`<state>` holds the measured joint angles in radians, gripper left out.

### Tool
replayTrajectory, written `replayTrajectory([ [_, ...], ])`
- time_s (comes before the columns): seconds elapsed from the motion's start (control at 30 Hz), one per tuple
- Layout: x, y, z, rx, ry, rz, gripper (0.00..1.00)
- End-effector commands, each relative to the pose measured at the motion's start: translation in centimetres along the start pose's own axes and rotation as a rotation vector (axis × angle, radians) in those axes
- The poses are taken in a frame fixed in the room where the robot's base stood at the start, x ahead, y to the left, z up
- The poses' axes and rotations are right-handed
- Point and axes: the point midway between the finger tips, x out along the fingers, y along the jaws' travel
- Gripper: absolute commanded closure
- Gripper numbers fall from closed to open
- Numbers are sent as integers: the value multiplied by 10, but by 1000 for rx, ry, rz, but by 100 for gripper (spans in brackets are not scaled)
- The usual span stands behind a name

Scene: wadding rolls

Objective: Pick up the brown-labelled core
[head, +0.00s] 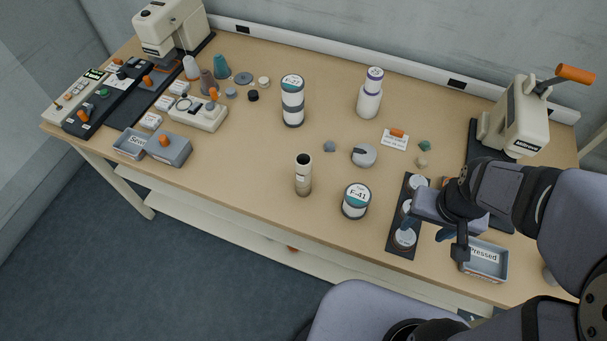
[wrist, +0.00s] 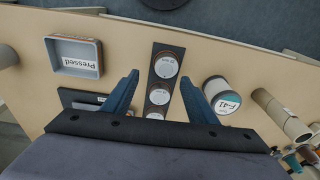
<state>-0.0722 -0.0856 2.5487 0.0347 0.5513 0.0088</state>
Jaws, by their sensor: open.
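A tan upright tube-like core (head: 303,178) with a dark open top and a browner lower part stands near the front middle of the table. A tan tube also shows at the right in the wrist view (wrist: 281,115); its label is too small to read. My gripper (head: 427,230) is open and empty above the dark strip holder (head: 402,250), well to the right of the core. In the wrist view my open gripper (wrist: 158,79) has its blue fingers on either side of the holder's row of round, white-topped pieces.
The F-41 canister (head: 355,203) stands between the core and the strip holder. The "Pressed" tray (head: 484,263) is at the front right. The F-27 canister (head: 292,103) and a white-and-purple bottle (head: 369,96) stand farther back.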

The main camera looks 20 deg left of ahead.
Motion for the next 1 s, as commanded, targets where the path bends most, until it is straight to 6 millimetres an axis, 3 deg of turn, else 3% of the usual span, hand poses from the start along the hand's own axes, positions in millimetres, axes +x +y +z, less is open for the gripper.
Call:
replayTrajectory([
  [0.3, 24, -96, -104, -82, 411, -118, 47],
  [0.5, 15, -167, -151, -109, 697, -218, 47],
  [0.6, 4, -201, -164, -118, 837, -271, 47],
  [0.73, -16, -242, -172, -126, 1020, -345, 47],
  [0.83, -30, -271, -166, -134, 1153, -401, 47],
  [0.9, -31, -288, -152, -145, 1238, -433, 47],
  [1.0, -9, -300, -119, -175, 1314, -426, 47],
])
